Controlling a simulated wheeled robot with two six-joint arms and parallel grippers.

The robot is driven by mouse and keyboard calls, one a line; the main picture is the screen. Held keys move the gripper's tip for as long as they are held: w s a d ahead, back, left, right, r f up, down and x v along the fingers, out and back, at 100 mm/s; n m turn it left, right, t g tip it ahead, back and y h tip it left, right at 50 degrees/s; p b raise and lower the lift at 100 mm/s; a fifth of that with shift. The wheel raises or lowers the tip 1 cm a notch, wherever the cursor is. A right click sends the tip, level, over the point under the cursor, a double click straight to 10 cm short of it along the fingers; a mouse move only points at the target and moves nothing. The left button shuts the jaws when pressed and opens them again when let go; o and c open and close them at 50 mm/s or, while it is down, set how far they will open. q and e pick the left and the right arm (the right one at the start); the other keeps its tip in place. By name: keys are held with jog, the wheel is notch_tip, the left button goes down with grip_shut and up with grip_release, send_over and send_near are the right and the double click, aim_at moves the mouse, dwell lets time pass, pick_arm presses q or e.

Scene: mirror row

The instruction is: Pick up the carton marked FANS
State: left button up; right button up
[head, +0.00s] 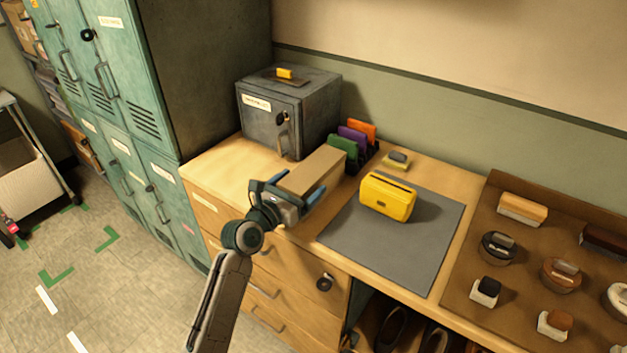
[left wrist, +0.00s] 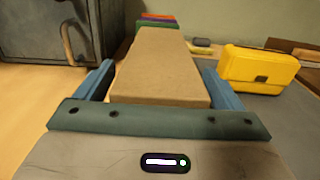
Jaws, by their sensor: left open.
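A plain tan carton (head: 317,168) lies on the wooden counter, and it also shows in the left wrist view (left wrist: 158,62). No FANS marking is legible on the faces I see. My left gripper (head: 300,186) is open at the carton's near end. Its two blue fingers stand on either side of the carton, as the left wrist view (left wrist: 159,78) shows. I cannot tell whether either finger touches it. The carton's near lower part is hidden behind the gripper's palm. My right gripper is not in view.
A grey safe (head: 277,113) stands behind left. Green, purple and orange upright items (head: 352,143) stand just beyond the carton. A yellow case (head: 386,198) sits on a grey mat (head: 425,245) to the right. A brown tray (head: 470,285) holds several brushes and tins.

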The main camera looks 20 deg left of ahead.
pick_arm(q)
jog(key=shift+x, duration=0.9)
jog(key=shift+s, duration=0.1)
jog(key=shift+c, duration=0.7)
jog(key=c, duration=1.1)
